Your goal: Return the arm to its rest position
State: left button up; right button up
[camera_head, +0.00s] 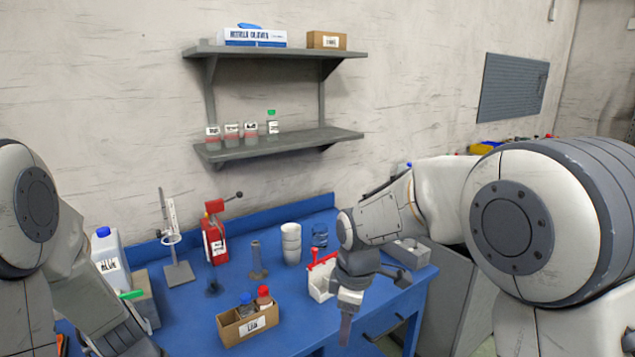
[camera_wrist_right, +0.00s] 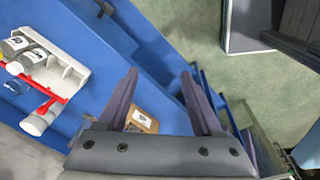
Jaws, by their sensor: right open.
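My right arm reaches in from the right in the head view, and its gripper (camera_head: 347,318) points down near the front of the blue bench (camera_head: 305,335). In the right wrist view the two fingers of this gripper (camera_wrist_right: 158,92) stand apart with nothing held between them. My left arm (camera_head: 85,285) hangs at the left edge of the head view. Its dark end (camera_head: 125,338) is partly cut off at the bottom, and its jaws cannot be made out.
A white rack (camera_head: 320,285) with a red-handled item stands close behind the right gripper. A cardboard box (camera_head: 232,330) holds small bottles. Shelves (camera_head: 280,142) hang on the wall.

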pick_arm(q)
jog(key=w+d+r+m+t+y, duration=0.1)
jog(key=w+r+m+t+y, duration=0.3)
jog(key=m, duration=0.6)
pick_arm(e)
jog(key=s+d+f+m+t, duration=0.1)
jog(key=s+d+f+m, duration=0.4)
jog(key=s+d+m, duration=0.8)
pick_arm(q)
jog(key=s+d+r+m+g, duration=0.1)
jog(key=s+d+r+m, duration=0.2)
jog(key=s+d, duration=0.4)
jog(key=s+d+r+m+g, duration=0.1)
jog(key=s+d+r+m, duration=0.2)
jog(key=s+d, duration=0.4)
jog(key=shift+d+m+g+h, duration=0.15)
jog(key=shift+m+g+h, duration=0.2)
jog(key=shift+m, duration=0.35)
pick_arm(e)
jog(key=s+a+r+n+g, duration=0.1)
jog(key=s+a+r+n, duration=0.1)
jog(key=s+a, duration=0.4)
jog(key=s+a+r+n+g, duration=0.1)
jog(key=s+a+r+n, duration=0.2)
jog(key=s+a, duration=0.3)
jog(key=shift+s+a+r+n+g+y, duration=0.15)
jog(key=shift+a+r+n+g+y, duration=0.2)
jog(key=shift+a, duration=0.75)
